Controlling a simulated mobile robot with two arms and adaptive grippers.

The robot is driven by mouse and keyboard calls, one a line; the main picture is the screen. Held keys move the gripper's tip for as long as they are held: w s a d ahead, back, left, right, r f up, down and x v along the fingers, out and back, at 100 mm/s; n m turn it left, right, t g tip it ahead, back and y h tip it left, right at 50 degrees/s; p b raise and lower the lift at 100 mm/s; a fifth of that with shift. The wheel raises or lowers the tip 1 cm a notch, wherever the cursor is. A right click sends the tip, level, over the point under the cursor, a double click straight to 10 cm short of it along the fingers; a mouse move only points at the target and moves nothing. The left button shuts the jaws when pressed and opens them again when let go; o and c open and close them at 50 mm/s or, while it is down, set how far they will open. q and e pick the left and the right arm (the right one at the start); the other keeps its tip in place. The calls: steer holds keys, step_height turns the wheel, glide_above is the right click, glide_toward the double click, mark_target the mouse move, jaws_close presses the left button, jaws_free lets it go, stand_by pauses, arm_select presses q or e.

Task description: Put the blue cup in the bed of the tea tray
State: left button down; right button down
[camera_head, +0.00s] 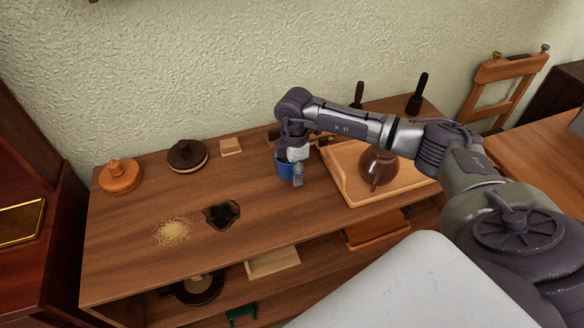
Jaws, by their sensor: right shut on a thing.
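The blue cup (285,170) stands upright on or just above the wooden shelf top, left of the tea tray. My right gripper (293,172) points down at it and is shut on its right side; the gripper hides part of the cup. I cannot tell whether the cup touches the shelf. The tea tray (356,198) is a light wooden tray with a raised rim. A brown teapot (377,168) sits in its bed, towards the right. My arm hides the tray's back part. My left gripper is not in view.
On the shelf top (140,240) are a wooden lidded piece (121,176), a dark round piece (187,156), a small block (230,146), spilled grains (173,231) and a dark-filled hollow (221,214). Dark bottle-like items (417,95) stand at the back right. A chair (505,85) is beyond.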

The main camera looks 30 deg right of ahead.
steer(key=shift+w+r, duration=0.1)
steer(key=shift+r, duration=0.65)
step_height(320, 180, up, 3)
steer(key=shift+f+b, duration=0.1)
steer(key=shift+b, duration=0.45)
steer(key=s+d+r+b, duration=0.1)
steer(key=s+d+r, duration=0.1)
steer(key=s, duration=0.3)
steer(key=s+d+r+b, duration=0.1)
steer(key=s+d+r, duration=0.1)
steer(key=s+r, duration=0.2)
steer(key=shift+s+d+r, duration=0.3)
steer(key=shift+s+r, duration=0.05)
steer(key=shift+s, duration=0.6)
